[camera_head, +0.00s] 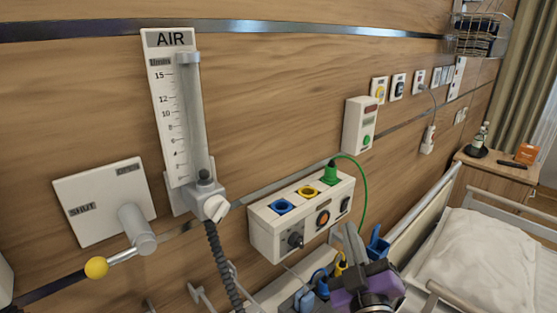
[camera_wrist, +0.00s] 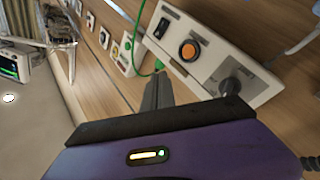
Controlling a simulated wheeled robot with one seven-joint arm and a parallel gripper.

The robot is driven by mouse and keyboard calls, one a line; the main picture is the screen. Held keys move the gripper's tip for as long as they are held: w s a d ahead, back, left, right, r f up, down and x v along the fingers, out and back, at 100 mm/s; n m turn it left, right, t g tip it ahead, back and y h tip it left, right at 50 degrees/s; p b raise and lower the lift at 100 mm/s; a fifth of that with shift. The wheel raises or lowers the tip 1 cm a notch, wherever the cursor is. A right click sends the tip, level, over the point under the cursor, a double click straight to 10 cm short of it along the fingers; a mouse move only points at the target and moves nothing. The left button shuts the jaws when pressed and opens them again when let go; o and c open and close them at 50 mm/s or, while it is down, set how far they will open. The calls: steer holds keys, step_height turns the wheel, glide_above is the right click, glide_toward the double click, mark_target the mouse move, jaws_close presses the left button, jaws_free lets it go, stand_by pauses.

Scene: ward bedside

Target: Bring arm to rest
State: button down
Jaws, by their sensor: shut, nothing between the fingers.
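My gripper (camera_head: 352,238) shows at the bottom right of the middle in the head view, with a purple body and dark grey fingers pointing up. It is shut and holds nothing. In the wrist view the closed fingers (camera_wrist: 157,92) stand up in front of the wood wall, just left of the white socket box. The white socket box (camera_head: 262,235) hangs on the wall to the left of my gripper in the head view. It has a blue, a yellow and a green socket on top, with a green plug (camera_head: 330,172) in the green one. My fingers look apart from the box.
A green cable (camera_head: 364,190) loops down near my gripper. Blue and yellow plugs (camera_head: 341,264) sit close beside it. A bed (camera_head: 480,255) stands at right. The AIR flowmeter (camera_head: 160,110) and a yellow-knobbed lever (camera_head: 97,267) are on the wall at left.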

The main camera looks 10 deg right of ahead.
steer(key=s+f+m+g, duration=0.1)
steer(key=s+f, duration=0.4)
steer(key=s, duration=0.8)
steer(key=s+d+f+m+g+y, duration=0.1)
steer(key=s+f+m+g, duration=0.1)
steer(key=s, duration=1.1)
steer(key=s+f+m+g, duration=0.2)
steer(key=s+f+m, duration=0.2)
steer(key=s, duration=1)
step_height(320, 180, down, 4)
steer(key=shift+d+r, duration=0.15)
steer(key=shift+d, duration=0.2)
steer(key=shift+s, duration=0.1)
